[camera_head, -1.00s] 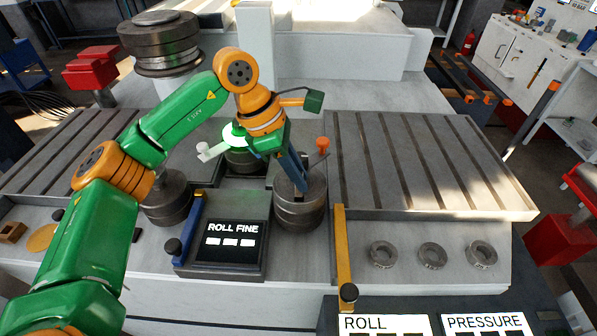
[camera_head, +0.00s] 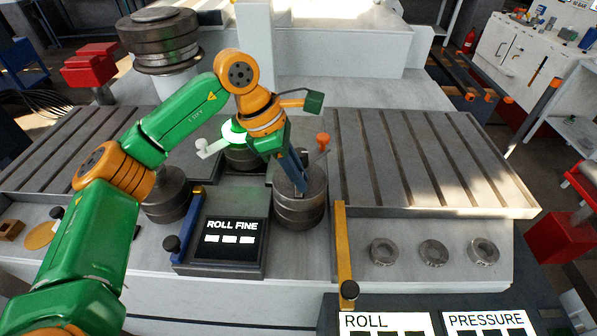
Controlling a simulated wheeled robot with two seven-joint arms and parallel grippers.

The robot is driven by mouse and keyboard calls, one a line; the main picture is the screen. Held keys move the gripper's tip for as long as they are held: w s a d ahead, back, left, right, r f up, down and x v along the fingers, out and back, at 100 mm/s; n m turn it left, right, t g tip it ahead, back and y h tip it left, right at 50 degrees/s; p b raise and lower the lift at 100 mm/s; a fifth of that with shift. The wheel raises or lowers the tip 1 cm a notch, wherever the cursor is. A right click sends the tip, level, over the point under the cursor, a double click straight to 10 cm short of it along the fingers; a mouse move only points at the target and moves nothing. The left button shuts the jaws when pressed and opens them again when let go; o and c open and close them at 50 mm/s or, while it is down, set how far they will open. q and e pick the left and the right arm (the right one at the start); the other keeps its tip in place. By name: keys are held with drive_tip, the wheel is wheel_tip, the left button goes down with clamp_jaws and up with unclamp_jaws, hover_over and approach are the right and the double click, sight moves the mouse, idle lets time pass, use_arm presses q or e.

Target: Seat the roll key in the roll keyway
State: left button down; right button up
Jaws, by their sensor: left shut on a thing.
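My left gripper (camera_head: 301,188) points down at the top of the right front steel roll (camera_head: 300,211). It is shut on a small grey piece, taken to be the roll key, which is mostly hidden between the fingers and against the roll. The roll keyway is not clearly visible there, so I cannot tell whether the key sits in it. Another front roll (camera_head: 166,196) stands to the left, and a third roll (camera_head: 241,158) stands behind, partly covered by my arm. My right gripper is not in view.
A ROLL FINE panel (camera_head: 229,233) stands between the front rolls, with a blue lever (camera_head: 187,226) beside it. A yellow lever (camera_head: 344,250) stands to the right. Several steel rings lie on the right ledge (camera_head: 400,280). A slotted table (camera_head: 420,165) lies right of the gripper.

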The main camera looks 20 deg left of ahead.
use_arm(q)
drive_tip(key=shift+f+b, duration=1)
drive_tip(key=shift+f, duration=0.35)
drive_tip(key=c, duration=0.9)
unclamp_jaws()
drive_tip(key=shift+o, duration=0.8)
drive_tip(key=shift+s+r, duration=0.1)
drive_tip(key=shift+s, duration=0.15)
drive_tip(key=v, duration=0.7)
drive_tip(key=shift+b, duration=0.45)
